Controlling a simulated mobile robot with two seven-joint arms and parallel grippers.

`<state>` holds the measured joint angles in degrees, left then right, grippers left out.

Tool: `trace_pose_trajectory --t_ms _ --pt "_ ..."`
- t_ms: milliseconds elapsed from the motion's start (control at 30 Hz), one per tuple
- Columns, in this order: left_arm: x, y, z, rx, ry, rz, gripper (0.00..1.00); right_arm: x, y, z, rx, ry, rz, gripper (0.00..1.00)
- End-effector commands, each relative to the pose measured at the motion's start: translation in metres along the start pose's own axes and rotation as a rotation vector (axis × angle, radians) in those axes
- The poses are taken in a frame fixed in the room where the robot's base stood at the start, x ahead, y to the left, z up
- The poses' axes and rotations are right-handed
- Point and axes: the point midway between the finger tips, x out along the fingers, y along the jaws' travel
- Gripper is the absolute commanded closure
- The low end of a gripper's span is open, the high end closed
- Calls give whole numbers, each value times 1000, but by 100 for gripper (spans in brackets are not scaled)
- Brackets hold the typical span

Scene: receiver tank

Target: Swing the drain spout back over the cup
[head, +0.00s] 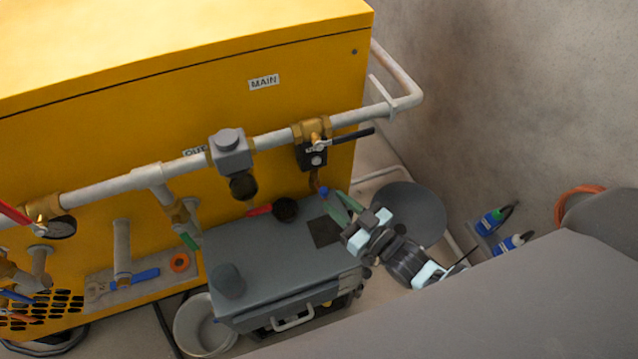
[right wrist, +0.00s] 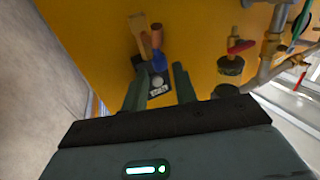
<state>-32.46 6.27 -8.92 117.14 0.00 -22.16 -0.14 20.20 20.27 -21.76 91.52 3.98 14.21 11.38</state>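The brass-brown drain spout (head: 315,182) hangs below a black valve block with a white label (head: 312,158), and its lower end is blue. The spout also shows in the right wrist view (right wrist: 146,42), beyond the fingertips. My right gripper (head: 338,203) is close to the blue end, with its green fingers apart; it also shows in the right wrist view (right wrist: 158,82). I see nothing held between them. A dark grey cup-like cylinder (head: 228,280) stands at the bench's front left; I cannot tell if it is the task's cup. My left gripper is not in view.
The grey bench (head: 255,250) has a black square (head: 325,231) and a dark round piece (head: 285,209) on top. The white pipe (head: 275,140) crosses the yellow cabinet (head: 180,85). A grey disc (head: 415,212) and the wall are close on the right.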

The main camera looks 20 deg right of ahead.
Motion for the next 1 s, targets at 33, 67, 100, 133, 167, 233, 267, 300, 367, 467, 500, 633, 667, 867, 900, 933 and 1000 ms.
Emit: trace_pose_trajectory --t_ms 33,67,100,133,167,233,267,300,367,467,500,633,667,867,900,933,1000 --pt "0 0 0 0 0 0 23 8 0 -1 0 3 0 72" --pt "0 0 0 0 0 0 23 12 0 -1 -1 3 0 72" --pt "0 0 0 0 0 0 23 18 0 -2 -1 3 -1 72" --pt "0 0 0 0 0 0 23 23 0 -2 0 4 -1 72" --pt "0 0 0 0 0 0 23 28 0 -1 0 3 -1 72" --pt "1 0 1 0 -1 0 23 38 0 -1 -1 3 0 72" --pt "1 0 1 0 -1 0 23 42 0 -1 -1 3 0 72" --pt "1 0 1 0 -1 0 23 48 0 -1 -1 3 -1 72" --pt "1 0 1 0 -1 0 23 55 0 0 0 2 0 72" --pt "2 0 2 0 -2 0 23 63 0 0 0 0 -1 72" --pt "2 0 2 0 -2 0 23 65 0 0 -1 0 -1 72" --pt "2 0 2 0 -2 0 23 69 0 0 0 0 -1 72" --pt "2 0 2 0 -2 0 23 69 0 0 0 0 -1 72" --pt "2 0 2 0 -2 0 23 69 0 0 0 0 -1 73" --pt "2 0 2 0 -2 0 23 69 0 0 0 0 -1 78" --pt "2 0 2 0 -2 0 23 69 0 0 0 0 -1 82" --pt "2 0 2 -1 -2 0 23 69 0 0 0 0 -1 91"
